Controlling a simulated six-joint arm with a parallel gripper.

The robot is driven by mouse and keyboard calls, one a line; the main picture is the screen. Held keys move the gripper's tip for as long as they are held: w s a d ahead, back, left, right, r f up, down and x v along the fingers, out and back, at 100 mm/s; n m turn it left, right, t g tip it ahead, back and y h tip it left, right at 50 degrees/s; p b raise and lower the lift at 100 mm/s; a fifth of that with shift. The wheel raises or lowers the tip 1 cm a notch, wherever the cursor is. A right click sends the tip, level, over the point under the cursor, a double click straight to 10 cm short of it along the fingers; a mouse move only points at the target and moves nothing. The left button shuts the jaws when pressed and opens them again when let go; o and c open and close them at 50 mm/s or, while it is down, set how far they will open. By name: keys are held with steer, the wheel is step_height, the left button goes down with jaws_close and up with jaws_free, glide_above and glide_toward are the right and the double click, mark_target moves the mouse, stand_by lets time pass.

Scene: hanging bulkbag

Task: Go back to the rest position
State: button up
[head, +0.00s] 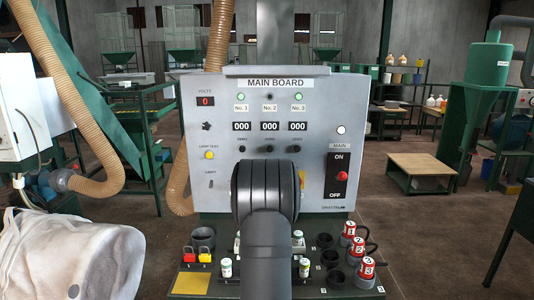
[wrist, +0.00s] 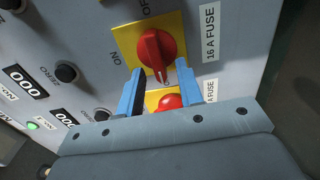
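My gripper (wrist: 160,66) shows in the wrist view with two blue fingers apart and nothing held between them. It is close to the main board's face. A red rotary knob (wrist: 155,47) on a yellow plate lies just beyond the fingertips; I cannot tell whether they touch it. A second red knob (wrist: 168,101) shows between the fingers, partly hidden by the gripper body. In the head view my arm covers the middle of the grey main board (head: 220,125), and my gripper is hidden behind it.
Below the board, a shelf carries red numbered plugs (head: 358,248), a red and a yellow padlock (head: 197,255) and black cups (head: 335,279). A white bag (head: 70,260) is at lower left. A hose (head: 75,90) hangs at left. Open floor (head: 425,235) shows at right.

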stand_by(0.4)
steer(key=s, duration=1.7)
steer(key=w+m, duration=0.5)
steer(key=w, duration=1.2)
steer(key=shift+r+m, duration=0.3)
steer(key=shift+r, duration=0.05)
steer(key=shift+o, duration=0.5)
